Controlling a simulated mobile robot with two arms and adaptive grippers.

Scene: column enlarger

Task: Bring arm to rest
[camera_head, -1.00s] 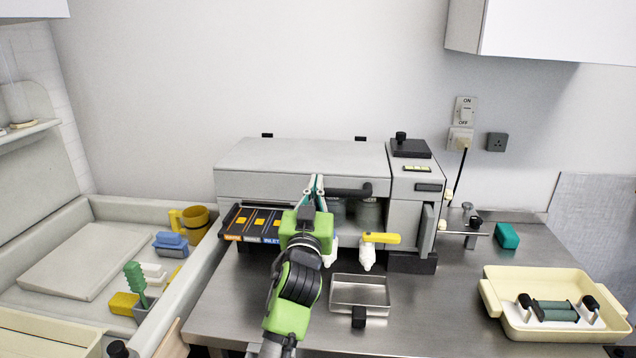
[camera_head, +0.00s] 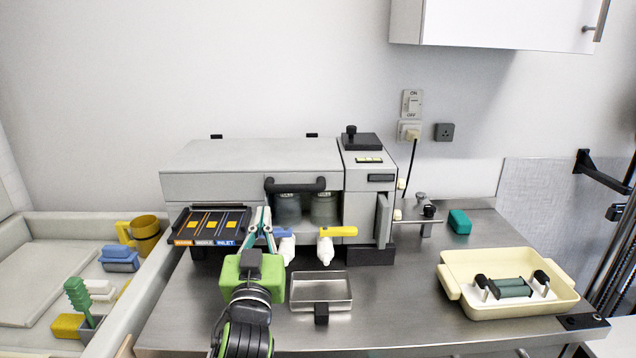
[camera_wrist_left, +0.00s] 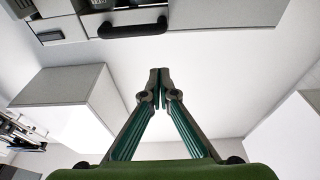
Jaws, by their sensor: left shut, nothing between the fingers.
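My left gripper (camera_head: 261,222) is shut with nothing between its fingers. In the head view it stands in front of the grey machine (camera_head: 250,157), with its fingertips pointing up, just right of the black tray with three orange squares (camera_head: 212,222). In the left wrist view the closed fingertips (camera_wrist_left: 159,75) point into free space, with the machine's black handle (camera_wrist_left: 132,27) upside down beyond them. The green gripper body and dark arm come in from the bottom of the head view. My right gripper is in neither view.
A small metal tray (camera_head: 338,304) lies right of my arm on the steel counter (camera_head: 402,318). A cream tray (camera_head: 452,288) with a roller is at right. A sink (camera_head: 47,228) is at left.

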